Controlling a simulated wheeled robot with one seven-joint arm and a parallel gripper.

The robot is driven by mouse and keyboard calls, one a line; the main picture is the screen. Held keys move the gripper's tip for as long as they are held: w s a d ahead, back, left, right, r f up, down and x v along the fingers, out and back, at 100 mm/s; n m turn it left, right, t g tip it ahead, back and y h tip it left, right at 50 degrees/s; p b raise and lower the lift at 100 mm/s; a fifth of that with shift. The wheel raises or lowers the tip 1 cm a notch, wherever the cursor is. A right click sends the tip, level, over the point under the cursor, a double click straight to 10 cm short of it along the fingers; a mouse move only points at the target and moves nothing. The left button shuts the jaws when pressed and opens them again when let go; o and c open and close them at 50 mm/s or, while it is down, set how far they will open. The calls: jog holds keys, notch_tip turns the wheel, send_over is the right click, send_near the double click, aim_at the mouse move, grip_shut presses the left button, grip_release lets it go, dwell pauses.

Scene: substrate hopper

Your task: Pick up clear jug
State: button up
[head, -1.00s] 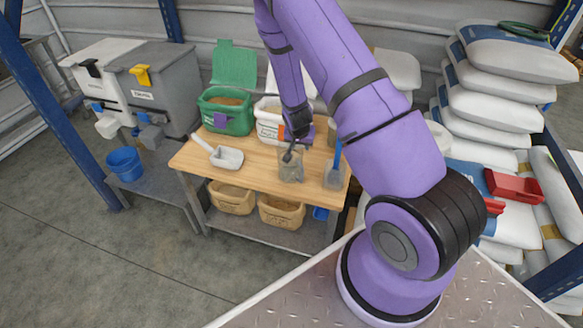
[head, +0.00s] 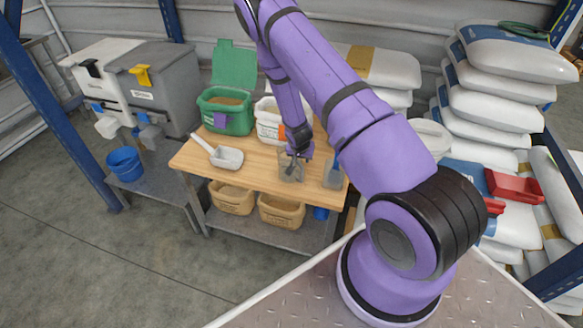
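The clear jug (head: 291,173) stands upright near the front edge of the wooden table (head: 256,167), seen in the head view. It is see-through and greyish. My gripper (head: 292,163) points down at the jug, with its fingers over the rim and upper part. The fingers are small and dark here, so I cannot tell whether they are open or closed on the jug wall. A second clear container (head: 335,176) stands to the right of the jug, partly behind my arm.
A green bin (head: 225,112) and a white bin (head: 268,122) stand behind. Tan bins (head: 281,211) sit on the shelf below. A grey hopper (head: 160,85) stands left, a blue bucket (head: 125,163) before it.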

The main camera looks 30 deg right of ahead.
jog(key=shift+f, duration=0.1)
jog(key=shift+c, duration=0.3)
grip_shut()
